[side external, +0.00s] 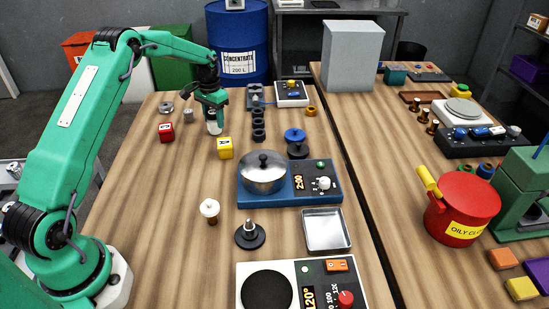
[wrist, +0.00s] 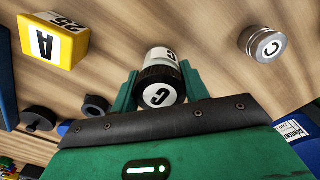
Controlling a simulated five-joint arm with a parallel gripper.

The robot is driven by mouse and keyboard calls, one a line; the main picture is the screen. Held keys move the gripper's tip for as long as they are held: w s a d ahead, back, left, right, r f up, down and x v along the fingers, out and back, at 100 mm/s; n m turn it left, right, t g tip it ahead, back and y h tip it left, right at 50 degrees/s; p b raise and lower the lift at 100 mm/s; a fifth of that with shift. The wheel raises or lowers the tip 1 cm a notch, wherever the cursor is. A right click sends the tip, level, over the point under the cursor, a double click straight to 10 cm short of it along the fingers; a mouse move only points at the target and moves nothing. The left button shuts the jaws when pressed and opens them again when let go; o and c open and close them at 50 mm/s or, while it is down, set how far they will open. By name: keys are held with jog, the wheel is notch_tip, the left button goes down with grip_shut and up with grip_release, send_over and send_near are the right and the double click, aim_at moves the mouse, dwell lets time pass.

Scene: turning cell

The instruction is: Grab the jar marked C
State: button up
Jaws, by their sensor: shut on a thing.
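My gripper (side external: 212,107) is shut on a white jar (side external: 214,127) with a black collar. In the wrist view the jar (wrist: 160,94) sits between the fingers. The letter on its pale lid looks like a G, and its side letter is only partly visible. I cannot tell whether its base touches the table. A small silver container (wrist: 263,44) with a C on its top stands apart to the right in the wrist view. It appears as a small metal cylinder (side external: 188,115) left of my gripper in the side view.
A yellow block (side external: 225,148) marked A and a red block (side external: 166,132) stand nearby. Black rings (side external: 258,124) and a blue-topped part (side external: 295,135) lie to the right. A steel pot (side external: 263,172) on a blue hotplate (side external: 312,199) stands nearer the camera.

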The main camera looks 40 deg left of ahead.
jog(key=shift+r, duration=0.1)
jog(key=shift+r, duration=0.45)
notch_tip(320, 180, up, 3)
jog(key=shift+r, duration=0.15)
jog(key=s+d+r, duration=0.1)
jog(key=d+r, duration=0.5)
jog(key=d, duration=0.5)
jog(key=shift+s+d+r, duration=0.3)
jog(key=shift+s+r, duration=0.05)
